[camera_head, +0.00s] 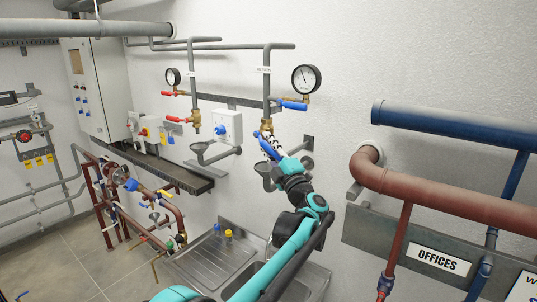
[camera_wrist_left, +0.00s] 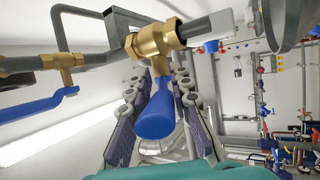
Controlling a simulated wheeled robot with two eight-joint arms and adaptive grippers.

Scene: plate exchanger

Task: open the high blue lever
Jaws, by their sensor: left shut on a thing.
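A blue lever on a brass valve (camera_head: 266,125) sits low on the right grey pipe. My left gripper (camera_head: 272,146) reaches up to it from below. In the left wrist view the wide blue lever (camera_wrist_left: 154,116) hangs from the brass valve body (camera_wrist_left: 155,38). The fingers of my left gripper (camera_wrist_left: 158,78) stand on both sides of the lever and are shut on it. Another blue lever (camera_head: 292,105) is higher, beside the right pressure gauge (camera_head: 306,79); it also shows at the left of the wrist view (camera_wrist_left: 42,106). My right gripper is not in view.
A grey funnel drain (camera_head: 268,170) is just below the valve, close to my gripper. A red-lever valve (camera_head: 180,119) is on the left pipe. A steel sink (camera_head: 212,258) stands below. Thick blue (camera_head: 450,124) and red-brown (camera_head: 450,197) pipes run at the right.

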